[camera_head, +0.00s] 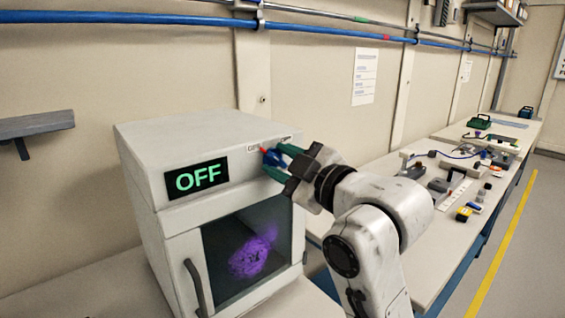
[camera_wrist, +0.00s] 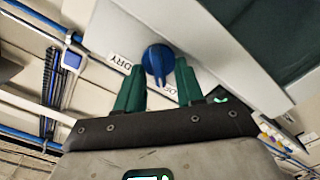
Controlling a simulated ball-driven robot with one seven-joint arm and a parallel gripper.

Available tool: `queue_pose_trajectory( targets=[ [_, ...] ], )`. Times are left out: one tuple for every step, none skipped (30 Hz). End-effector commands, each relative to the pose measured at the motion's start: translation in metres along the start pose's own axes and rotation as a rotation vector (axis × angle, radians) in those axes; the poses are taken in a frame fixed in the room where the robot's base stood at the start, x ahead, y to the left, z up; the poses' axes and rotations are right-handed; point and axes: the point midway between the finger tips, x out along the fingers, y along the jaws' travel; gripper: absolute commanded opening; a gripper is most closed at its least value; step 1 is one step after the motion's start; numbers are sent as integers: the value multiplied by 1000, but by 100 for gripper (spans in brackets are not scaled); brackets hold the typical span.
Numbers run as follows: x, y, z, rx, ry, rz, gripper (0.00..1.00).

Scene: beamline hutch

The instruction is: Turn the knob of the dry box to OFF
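The dry box (camera_head: 185,145) is a white cabinet. Its dark display (camera_head: 197,179) reads OFF in green, and a purple glow shows behind its door window. The blue knob (camera_head: 273,157) is on the upper front, with a red mark toward the label at its upper left; the small labels are hard to read. In the wrist view the knob (camera_wrist: 157,60) lies between the green fingertips of my gripper (camera_wrist: 159,72). The fingers are spread at either side of it, with a gap visible around its grip; contact is unclear. The gripper also shows in the head view (camera_head: 272,162).
A long bench (camera_head: 425,229) with several small tools and boxes runs along the wall at right. Blue pipes (camera_head: 130,18) cross the wall above. A grey shelf (camera_head: 35,124) is at left. Floor with a yellow line (camera_head: 505,240) is clear at far right.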

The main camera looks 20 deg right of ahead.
Motion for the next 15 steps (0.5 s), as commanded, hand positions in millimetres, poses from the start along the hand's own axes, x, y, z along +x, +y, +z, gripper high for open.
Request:
queue_pose_trajectory(
  targets=[
    [0,0,0,0,0,0,37],
    [0,0,0,0,0,1,37],
    [0,0,0,0,0,1,37],
    [0,0,0,0,1,1,37],
    [-1,0,0,0,1,1,37],
    [-2,0,0,0,1,1,37],
    [-4,0,0,0,1,2,37],
    [-7,0,0,0,1,2,37],
    [-11,0,0,1,1,2,37],
    [-15,0,0,1,1,3,37],
    [-20,0,0,1,2,4,37],
    [-27,0,1,1,1,3,37],
    [-33,0,1,1,1,4,37],
    [-40,0,1,1,1,4,37],
    [-49,0,1,0,1,5,37]
  ],
)
